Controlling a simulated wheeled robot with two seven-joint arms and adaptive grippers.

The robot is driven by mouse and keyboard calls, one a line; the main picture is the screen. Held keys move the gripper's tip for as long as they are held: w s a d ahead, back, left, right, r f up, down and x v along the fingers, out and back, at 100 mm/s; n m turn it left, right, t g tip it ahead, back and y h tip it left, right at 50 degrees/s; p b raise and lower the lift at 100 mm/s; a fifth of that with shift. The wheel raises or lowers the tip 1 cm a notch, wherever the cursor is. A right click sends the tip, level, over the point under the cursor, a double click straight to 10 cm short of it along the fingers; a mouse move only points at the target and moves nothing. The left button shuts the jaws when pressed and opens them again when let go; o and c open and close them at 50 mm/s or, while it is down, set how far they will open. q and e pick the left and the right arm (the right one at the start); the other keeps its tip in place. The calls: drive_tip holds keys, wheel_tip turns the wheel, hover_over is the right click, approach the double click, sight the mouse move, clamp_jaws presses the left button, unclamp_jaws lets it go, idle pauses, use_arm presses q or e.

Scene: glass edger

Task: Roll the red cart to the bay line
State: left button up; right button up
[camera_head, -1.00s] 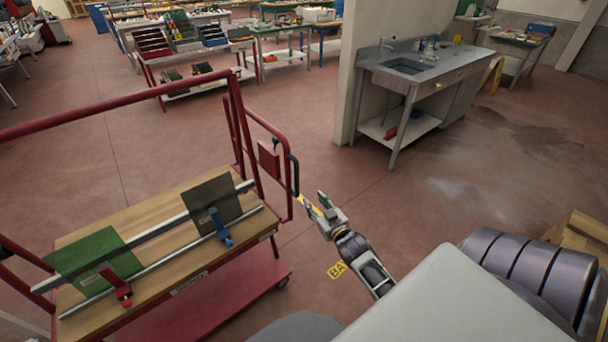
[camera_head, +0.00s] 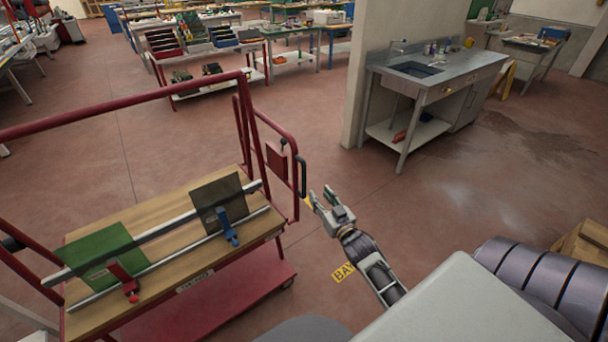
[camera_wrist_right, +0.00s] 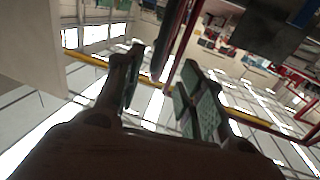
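The red cart (camera_head: 217,311) stands at the left in the head view, with a wooden deck and red tube frame. On its right side is a red loop rail with a black grip (camera_head: 302,176). My right gripper (camera_head: 321,196) is just right of that grip, apparently empty. In the right wrist view the gripper (camera_wrist_right: 158,88) has its fingers spread, with a red post and a dark bar beyond the gap. I cannot tell whether it touches the rail. A yellow floor label reading "BAY" (camera_head: 343,271) lies below my right gripper; the arm partly hides it. My left gripper is not in view.
The deck carries a green plate (camera_head: 104,252), a dark plate (camera_head: 220,193) and rails with red and blue clamps. A sink bench (camera_head: 437,75) and a wall end (camera_head: 365,70) stand beyond, to the right. A shelf table (camera_head: 205,75) stands behind. Floor between is clear.

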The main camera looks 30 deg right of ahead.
sight(305, 175)
drive_tip(key=shift+w+d+p, duration=0.15)
drive_tip(key=shift+w+d, duration=0.1)
drive_tip(key=shift+w, duration=1.75)
drive_tip(key=shift+w+d+p, duration=0.15)
drive_tip(key=shift+w+d, duration=0.05)
drive_tip(key=shift+w, duration=1.75)
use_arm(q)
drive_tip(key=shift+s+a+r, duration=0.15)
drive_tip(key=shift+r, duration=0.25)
use_arm(e)
drive_tip(key=shift+w+d, duration=0.15)
drive_tip(key=shift+w, duration=1.25)
drive_tip(key=shift+w+d, duration=0.15)
drive_tip(key=shift+w, duration=1.2)
clamp_jaws()
